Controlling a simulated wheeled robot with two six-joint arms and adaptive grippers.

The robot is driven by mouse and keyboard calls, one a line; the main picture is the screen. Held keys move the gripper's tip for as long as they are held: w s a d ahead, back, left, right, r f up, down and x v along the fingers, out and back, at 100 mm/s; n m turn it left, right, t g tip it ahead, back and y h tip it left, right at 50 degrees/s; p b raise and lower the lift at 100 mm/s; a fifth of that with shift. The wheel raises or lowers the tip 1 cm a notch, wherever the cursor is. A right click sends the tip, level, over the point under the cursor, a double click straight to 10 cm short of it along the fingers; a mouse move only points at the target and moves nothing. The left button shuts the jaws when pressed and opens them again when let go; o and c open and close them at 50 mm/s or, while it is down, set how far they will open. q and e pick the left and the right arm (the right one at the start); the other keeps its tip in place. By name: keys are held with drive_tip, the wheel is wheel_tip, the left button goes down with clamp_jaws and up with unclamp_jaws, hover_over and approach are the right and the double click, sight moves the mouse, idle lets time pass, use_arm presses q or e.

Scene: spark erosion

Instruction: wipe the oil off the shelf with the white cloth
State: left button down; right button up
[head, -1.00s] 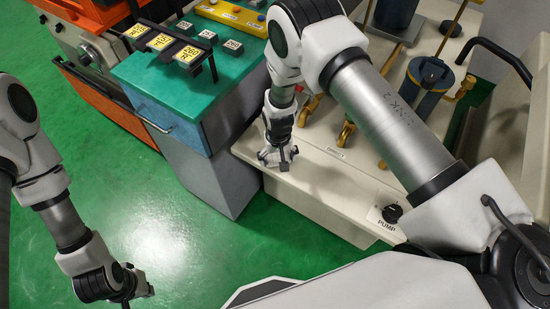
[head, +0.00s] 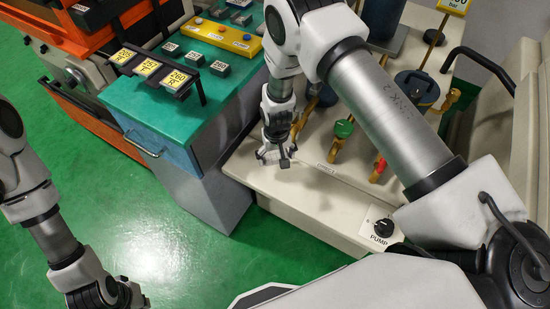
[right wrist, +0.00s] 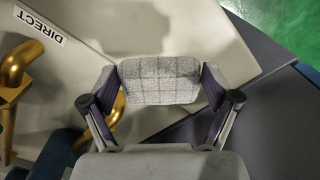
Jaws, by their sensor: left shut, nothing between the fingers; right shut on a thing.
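The white cloth (right wrist: 160,80), pale with a grey check, is a folded pad between the fingers of my right gripper (right wrist: 160,92). In the head view my right gripper (head: 275,155) points down over the left front part of the beige shelf (head: 315,205), near its edge. The shelf also fills the upper left of the right wrist view (right wrist: 90,25). A darker patch shows on it beyond the cloth; I cannot tell whether it is oil or shadow. Whether the cloth touches the shelf is unclear. My left gripper (head: 135,299) is shut and empty, low over the green floor, partly cut off.
Brass valves stand behind my right gripper, one with a green handle (head: 344,128) and one with a red handle (head: 378,170). A pump knob (head: 384,228) is at the shelf's front right. A teal-topped cabinet (head: 150,95) adjoins on the left. The green floor (head: 130,215) is clear.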

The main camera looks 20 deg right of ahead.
drive_tip(key=shift+w+d+r+p, duration=0.1)
drive_tip(key=shift+r+p, duration=0.15)
drive_tip(key=shift+r, duration=0.2)
drive_tip(key=shift+w+d+r+p, duration=0.1)
drive_tip(key=shift+r+p, duration=0.15)
drive_tip(key=shift+r, duration=0.15)
drive_tip(key=shift+a+r, duration=0.1)
drive_tip(key=shift+r, duration=0.25)
drive_tip(key=shift+s+a+r+p, duration=0.1)
drive_tip(key=shift+s+r+p, duration=0.05)
drive_tip(key=shift+r+p, duration=0.3)
drive_tip(key=shift+f, duration=0.1)
